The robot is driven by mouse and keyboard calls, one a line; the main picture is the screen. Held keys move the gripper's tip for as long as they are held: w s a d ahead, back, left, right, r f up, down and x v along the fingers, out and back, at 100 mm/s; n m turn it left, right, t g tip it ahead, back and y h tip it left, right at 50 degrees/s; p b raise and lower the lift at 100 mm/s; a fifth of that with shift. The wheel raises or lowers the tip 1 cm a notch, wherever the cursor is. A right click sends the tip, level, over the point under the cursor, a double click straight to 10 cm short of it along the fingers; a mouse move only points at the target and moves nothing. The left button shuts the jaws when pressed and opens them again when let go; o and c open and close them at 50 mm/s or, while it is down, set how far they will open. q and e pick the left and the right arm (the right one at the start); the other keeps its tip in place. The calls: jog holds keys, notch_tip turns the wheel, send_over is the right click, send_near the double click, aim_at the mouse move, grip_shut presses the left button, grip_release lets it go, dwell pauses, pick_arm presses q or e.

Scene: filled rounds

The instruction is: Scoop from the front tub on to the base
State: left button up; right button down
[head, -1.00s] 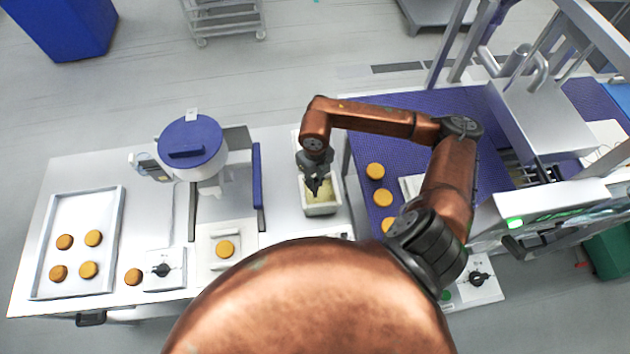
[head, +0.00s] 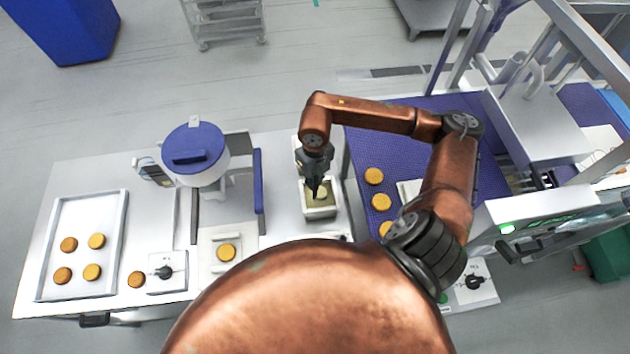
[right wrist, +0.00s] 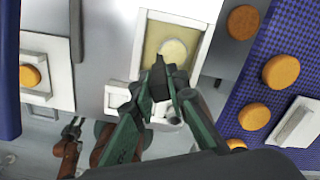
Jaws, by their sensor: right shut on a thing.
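The front tub (head: 319,211) is a pale rectangular tub with a yellowish filling, on the table left of the purple belt. My right gripper (head: 316,186) points down over it, shut on a scoop whose handle is mostly hidden. The scoop's round pale load (head: 320,192) shows at the tub; it also shows in the right wrist view (right wrist: 173,51). I cannot tell whether the scoop still touches the filling. The base (head: 227,252) is an orange-brown round on a white square plate (head: 211,268), left of the tub. A dark gripper, apparently my left (right wrist: 72,130), shows small at lower left in the wrist view.
A white hopper with a blue lid (head: 193,148) stands behind the plate, with a blue upright panel (head: 258,180) between it and the tub. A tray (head: 120,235) with several rounds lies at left. The purple belt (head: 400,140) carries more rounds at right.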

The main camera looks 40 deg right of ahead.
jog(key=shift+r+p, duration=1.05)
jog(key=shift+r, duration=1.3)
jog(key=w+a+f+m+b, duration=0.1)
jog(key=a+m+b, duration=0.2)
jog(key=m, duration=1.4)
jog(key=w+a+f+m+b, duration=0.1)
jog(key=a+m+b, duration=0.3)
jog(key=m, duration=1.4)
jog(key=w+a, duration=0.1)
jog(key=a, duration=0.2)
jog(key=shift+w+m, duration=0.25)
jog(key=shift+m, duration=0.05)
